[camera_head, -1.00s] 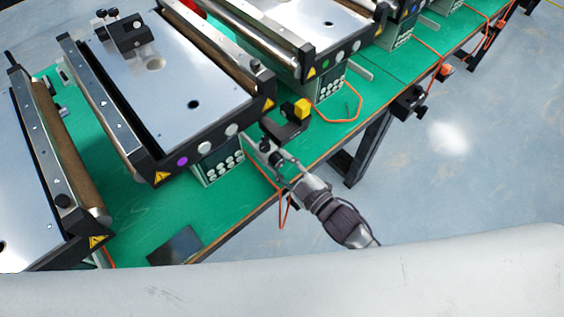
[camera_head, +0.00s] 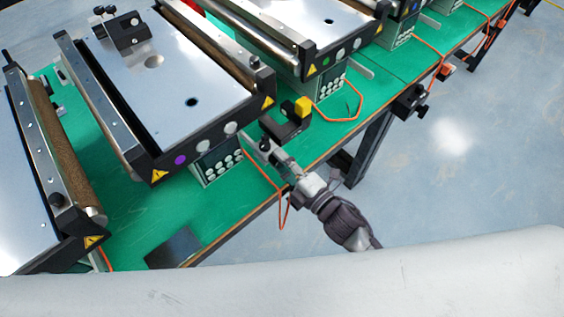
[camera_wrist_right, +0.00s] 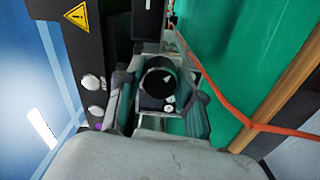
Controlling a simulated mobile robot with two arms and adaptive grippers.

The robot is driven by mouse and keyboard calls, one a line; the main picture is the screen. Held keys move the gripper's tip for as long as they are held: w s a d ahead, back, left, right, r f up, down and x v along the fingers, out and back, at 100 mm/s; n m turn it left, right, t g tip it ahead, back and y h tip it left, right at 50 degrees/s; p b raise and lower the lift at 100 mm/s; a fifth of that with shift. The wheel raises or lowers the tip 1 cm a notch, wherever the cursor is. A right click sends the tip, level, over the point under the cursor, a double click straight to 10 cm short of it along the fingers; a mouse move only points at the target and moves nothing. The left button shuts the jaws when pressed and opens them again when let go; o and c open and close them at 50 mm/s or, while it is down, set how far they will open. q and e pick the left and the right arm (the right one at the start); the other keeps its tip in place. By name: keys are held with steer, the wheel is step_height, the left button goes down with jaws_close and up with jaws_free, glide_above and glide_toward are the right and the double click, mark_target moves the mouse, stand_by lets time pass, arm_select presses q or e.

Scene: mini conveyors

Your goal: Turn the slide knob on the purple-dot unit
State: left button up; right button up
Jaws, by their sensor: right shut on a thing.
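The purple-dot unit (camera_head: 170,100) is a conveyor with a metal bed and a black end plate. Its purple dot (camera_head: 180,160) is on that plate, beside white buttons. The dot also shows at the lower left in the right wrist view (camera_wrist_right: 98,126). The slide knob (camera_wrist_right: 158,82) is round and black, with a pale pointer mark, on a small bracket at the unit's corner. My right gripper (camera_head: 267,150) is at this corner. In the right wrist view its fingers (camera_wrist_right: 160,98) stand on both sides of the knob, shut on it. My left gripper is out of view.
A control box with buttons (camera_head: 217,160) sits under the unit. An orange cable (camera_head: 283,205) hangs over the green table's (camera_head: 125,225) edge. Other conveyors stand on both sides.

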steer(key=shift+w+r+n, duration=0.2)
steer(key=shift+r+n, duration=0.15)
steer(key=shift+n, duration=0.05)
steer(key=o, duration=0.9)
steer(key=shift+c, duration=0.2)
steer(key=shift+o, duration=1.3)
steer(key=shift+a+f, duration=0.1)
steer(key=shift+o, duration=0.2)
steer(key=shift+w+f, duration=0.1)
steer(key=shift+f, duration=0.05)
steer(key=v, duration=1.2)
